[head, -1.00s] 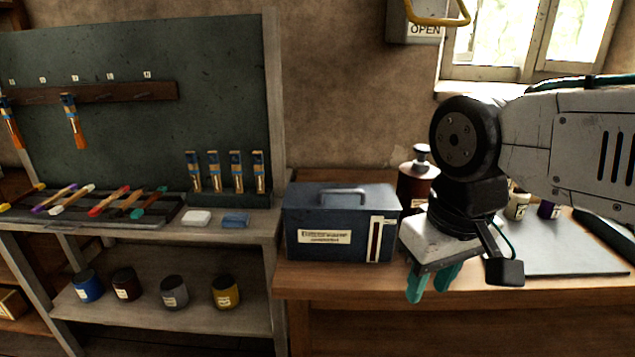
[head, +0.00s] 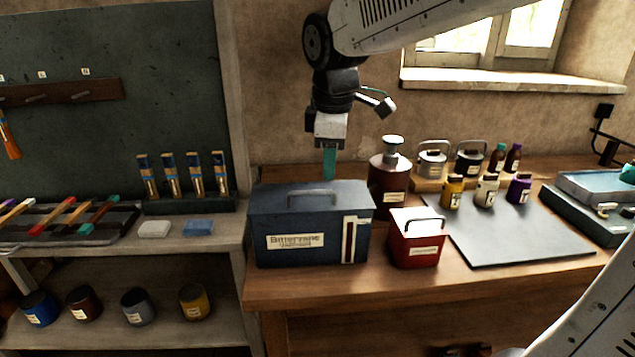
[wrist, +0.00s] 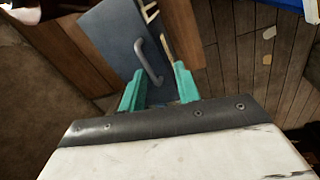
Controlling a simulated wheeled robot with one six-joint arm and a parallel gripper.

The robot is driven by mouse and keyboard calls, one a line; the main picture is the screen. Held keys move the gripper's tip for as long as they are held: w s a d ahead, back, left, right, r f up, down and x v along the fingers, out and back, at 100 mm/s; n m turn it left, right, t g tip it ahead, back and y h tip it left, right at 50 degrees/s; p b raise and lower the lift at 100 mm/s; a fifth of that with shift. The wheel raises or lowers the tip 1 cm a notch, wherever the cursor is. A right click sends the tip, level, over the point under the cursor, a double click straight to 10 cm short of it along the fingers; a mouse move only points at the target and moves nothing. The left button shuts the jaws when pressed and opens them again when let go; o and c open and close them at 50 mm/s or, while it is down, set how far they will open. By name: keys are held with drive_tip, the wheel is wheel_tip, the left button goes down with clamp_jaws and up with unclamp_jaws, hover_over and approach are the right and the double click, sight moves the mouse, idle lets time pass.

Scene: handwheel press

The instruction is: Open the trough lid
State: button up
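The trough is a blue-grey metal box (head: 290,245) with a paper label on its front, standing at the left end of the wooden bench. Its lid (head: 270,198) lies flat and closed, with a curved grey handle (head: 313,196) on top. My gripper (head: 329,165) points down above the back right part of the lid. In the wrist view, its two teal fingers (wrist: 158,88) are spread apart and empty. The lid handle (wrist: 149,62) shows just beyond and between the fingertips, apart from them.
A brown bottle (head: 390,185) with a grey cap stands right behind the trough. A red box (head: 416,240) stands at its right. A dark mat (head: 510,235) and several small jars lie further right. The shelf (head: 215,234) on the left holds brushes and erasers.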

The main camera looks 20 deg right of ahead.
sight(317, 192)
drive_tip(key=w+f, duration=0.2)
drive_tip(key=w+f+n, duration=0.1)
drive_tip(key=w+f, duration=0.1)
drive_tip(key=f, duration=0.1)
drive_tip(key=w+f+n, duration=0.1)
drive_tip(key=w+f, duration=0.1)
drive_tip(key=f, duration=0.1)
drive_tip(key=shift+a, duration=0.1)
clamp_jaws()
